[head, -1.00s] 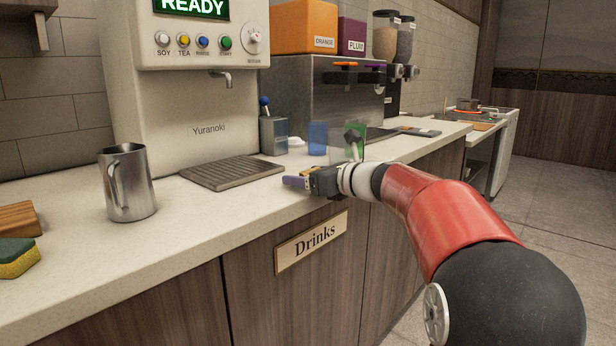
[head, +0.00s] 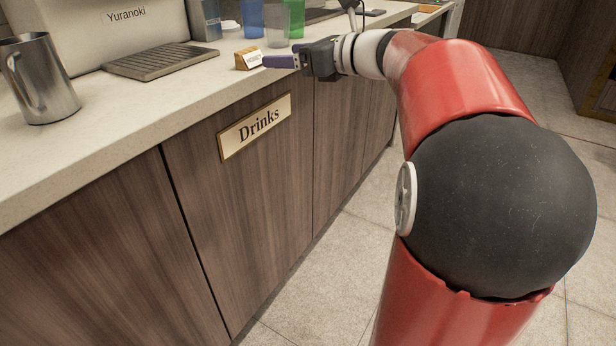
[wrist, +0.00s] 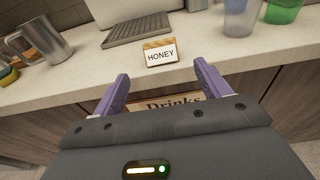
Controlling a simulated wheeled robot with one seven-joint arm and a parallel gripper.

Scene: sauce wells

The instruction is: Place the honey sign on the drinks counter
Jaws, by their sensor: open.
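The honey sign (wrist: 161,54) is a small wooden block with a white card reading HONEY. It stands upright on the pale drinks counter (wrist: 80,89), near the front edge, and also shows in the head view (head: 249,60). My gripper (wrist: 160,84) has its two purple fingers spread apart with nothing between them. In the wrist view the sign stands beyond the fingertips, roughly centred between them. In the head view the gripper (head: 268,61) is at the counter edge, just right of the sign. The Drinks plate (head: 256,125) is on the cabinet front below.
A metal pitcher (head: 40,80) stands at the left of the counter. A drip tray (head: 160,61) lies behind and left of the sign. Blue (wrist: 240,18) and green (wrist: 284,10) cups stand to the right.

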